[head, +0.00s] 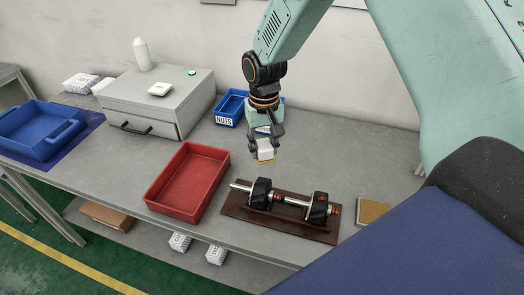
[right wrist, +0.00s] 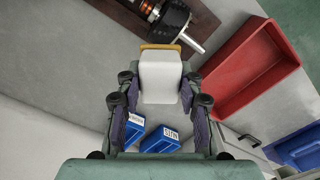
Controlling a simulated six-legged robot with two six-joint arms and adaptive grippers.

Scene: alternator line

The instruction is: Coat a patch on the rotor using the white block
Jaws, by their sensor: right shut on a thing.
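The white block (head: 265,153) is held in my right gripper (head: 264,138), above the table and behind the rotor. In the right wrist view the white block (right wrist: 160,78) sits between the two fingers, with a yellowish strip (right wrist: 160,47) along its far edge. The rotor (head: 285,200), a steel shaft with black cores and copper-coloured parts, lies on a dark brown board (head: 245,221). The block is apart from the rotor. In the right wrist view part of the rotor (right wrist: 172,20) shows beyond the block. My left gripper is not in view.
A red tray (head: 157,196) stands left of the rotor. A tan pad (head: 373,211) lies right of the board. A blue bin labelled NUTS (head: 228,121) and another blue bin stand near the wall. A grey drawer box (head: 160,100) and a blue tray (head: 28,148) are further left.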

